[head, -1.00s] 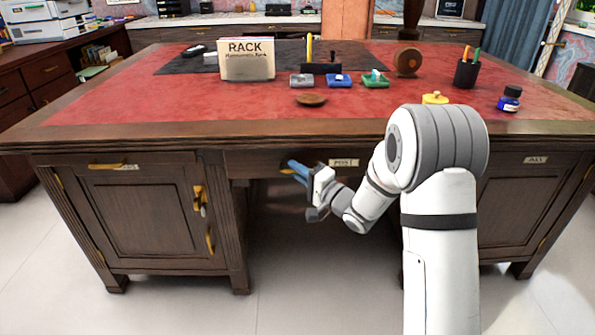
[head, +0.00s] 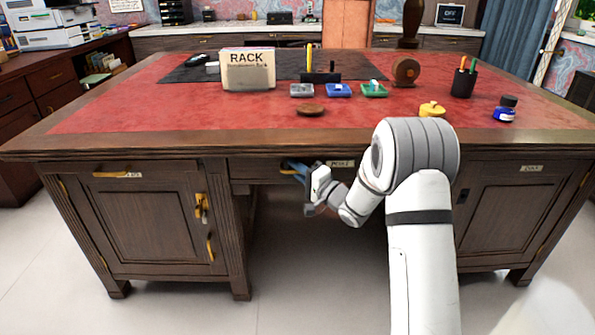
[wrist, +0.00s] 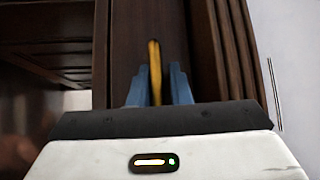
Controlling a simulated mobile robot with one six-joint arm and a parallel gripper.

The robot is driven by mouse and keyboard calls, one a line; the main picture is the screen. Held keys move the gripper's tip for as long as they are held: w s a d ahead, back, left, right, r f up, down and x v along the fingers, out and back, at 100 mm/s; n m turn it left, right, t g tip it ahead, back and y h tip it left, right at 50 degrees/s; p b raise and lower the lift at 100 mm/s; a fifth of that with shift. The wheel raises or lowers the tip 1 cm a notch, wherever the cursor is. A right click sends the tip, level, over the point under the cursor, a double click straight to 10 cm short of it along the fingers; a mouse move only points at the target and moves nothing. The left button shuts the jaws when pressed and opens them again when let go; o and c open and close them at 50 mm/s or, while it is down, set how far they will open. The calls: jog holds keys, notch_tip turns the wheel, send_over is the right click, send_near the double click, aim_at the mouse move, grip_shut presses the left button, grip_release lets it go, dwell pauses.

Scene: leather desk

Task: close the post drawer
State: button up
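The post drawer (head: 262,172) is in the desk's middle section, under the top. Its front lies close under the desk edge, with a small POST label (head: 340,163). Whether it is fully flush I cannot tell. Its brass handle (head: 284,167) is partly hidden by my blue fingers. My gripper (head: 293,167) is at the handle's right part. In the wrist view, the yellow handle bar (wrist: 155,68) lies between the two blue fingers of my gripper (wrist: 158,85), which stand apart on either side with a slim gap showing.
A left cabinet (head: 145,215) with brass handles and keys and a right cabinet (head: 520,215) flank the open knee space. On the red desktop stand a RACK letter holder (head: 247,75), several small trays, a wooden disc (head: 311,110), a pen cup (head: 463,82) and an ink bottle (head: 506,110).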

jog(key=shift+o, duration=0.8)
jog(key=shift+f, duration=0.2)
jog(key=shift+f, duration=0.1)
jog(key=shift+d, duration=0.1)
jog(key=r+p+v, duration=0.1)
jog(key=p+v, duration=0.1)
jog(key=v, duration=0.5)
jog(key=shift+s+d+f, duration=0.2)
jog(key=shift+s+f, duration=0.15)
jog(key=shift+f, duration=0.05)
